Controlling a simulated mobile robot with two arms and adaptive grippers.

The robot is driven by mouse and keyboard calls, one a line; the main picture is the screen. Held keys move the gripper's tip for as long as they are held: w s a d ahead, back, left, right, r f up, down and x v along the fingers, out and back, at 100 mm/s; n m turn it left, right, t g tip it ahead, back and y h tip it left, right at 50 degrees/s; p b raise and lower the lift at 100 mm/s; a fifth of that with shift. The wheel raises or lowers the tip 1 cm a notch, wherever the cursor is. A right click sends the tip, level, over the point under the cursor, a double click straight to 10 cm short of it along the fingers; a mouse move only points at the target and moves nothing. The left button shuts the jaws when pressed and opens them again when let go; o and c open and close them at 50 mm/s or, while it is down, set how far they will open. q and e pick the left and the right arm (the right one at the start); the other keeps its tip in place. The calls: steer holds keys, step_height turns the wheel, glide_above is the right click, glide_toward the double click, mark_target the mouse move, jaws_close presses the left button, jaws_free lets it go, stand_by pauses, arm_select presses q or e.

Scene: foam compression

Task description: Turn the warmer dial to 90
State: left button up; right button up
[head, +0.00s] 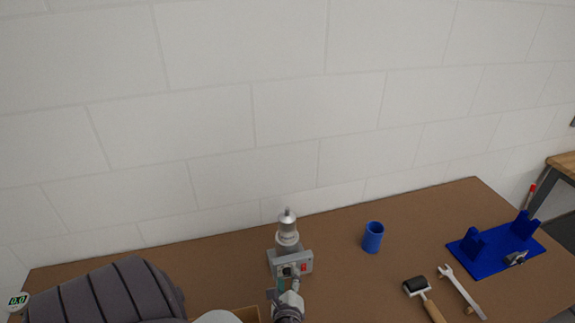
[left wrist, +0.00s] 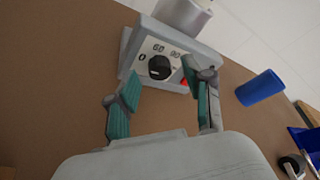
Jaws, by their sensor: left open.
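The warmer (head: 296,262) is a grey box with a silver metal vessel (head: 287,228) on it, standing on the brown table. In the left wrist view its sloped front panel (left wrist: 143,50) carries a black round dial (left wrist: 159,67) with the marks 0, 60 and 90. The dial's exact setting is too small to read. My left gripper (left wrist: 163,86) is open, with its teal-padded fingers on either side of the dial's front; I cannot tell whether they touch it. In the head view this gripper (head: 286,282) partly covers the panel. My right gripper is not in view.
A red switch (head: 303,268) sits right of the dial. A blue cup (head: 373,238) stands to the right on the table (head: 345,285). Further right are a roller (head: 416,287), a wrench (head: 460,288) and a blue stand (head: 490,260). A dark grey ribbed object (head: 105,293) lies left.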

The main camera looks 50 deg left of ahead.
arm_select(q)
steer(key=shift+w+a+f, duration=0.1)
steer(key=shift+w+a, duration=0.15)
steer(key=shift+a, duration=0.05)
jaws_close()
